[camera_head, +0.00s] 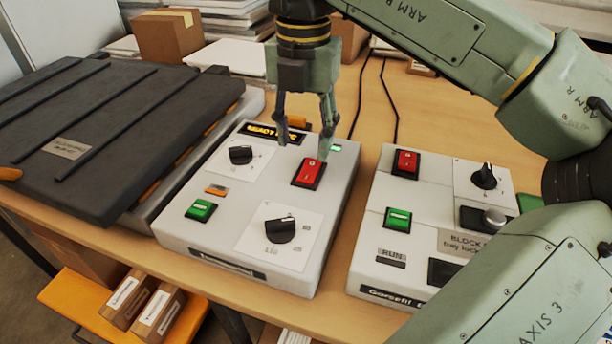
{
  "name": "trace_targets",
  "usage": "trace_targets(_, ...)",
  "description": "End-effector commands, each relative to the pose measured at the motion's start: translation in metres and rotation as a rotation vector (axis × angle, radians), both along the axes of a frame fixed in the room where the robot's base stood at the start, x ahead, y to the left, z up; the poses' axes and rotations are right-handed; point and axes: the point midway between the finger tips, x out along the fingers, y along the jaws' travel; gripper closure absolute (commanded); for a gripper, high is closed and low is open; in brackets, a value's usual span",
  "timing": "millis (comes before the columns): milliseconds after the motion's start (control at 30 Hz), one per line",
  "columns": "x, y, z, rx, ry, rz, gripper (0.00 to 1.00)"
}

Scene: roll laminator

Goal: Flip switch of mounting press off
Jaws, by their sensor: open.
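The nearer-left control box (215,235) is white, with a dark ribbed press (100,125) beside it on the left. On its top are a red rocker switch (309,173), a green rocker (201,210), two black knobs (241,155) and a lit orange display (272,132). My gripper (305,144) points down above the far part of this box, open, with its fingers apart. The right finger is close to the far end of the red switch; I cannot tell whether it touches. The box's front label is too small to read.
A second white control box (366,236) stands on the right, with its own red switch (405,163), green switch (397,218) and black knob (484,176). My arm covers part of it. Cardboard boxes (168,37) and paper stacks stand behind. The wooden table (420,115) is bare between them, apart from black cables.

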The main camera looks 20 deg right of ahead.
Motion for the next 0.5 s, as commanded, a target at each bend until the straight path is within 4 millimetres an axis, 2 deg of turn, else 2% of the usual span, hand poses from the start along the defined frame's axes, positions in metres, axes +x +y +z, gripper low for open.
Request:
trace_targets(33,0.000,0.000,-0.017,0.002,0.001,0.001,0.55)
trace_targets(233,0.000,0.000,-0.056,0.002,0.001,0.002,0.55)
trace_targets(367,0.000,0.000,-0.071,0.002,0.001,0.001,0.55)
trace_targets(500,0.000,0.001,-0.075,0.001,0.000,0.001,0.55)
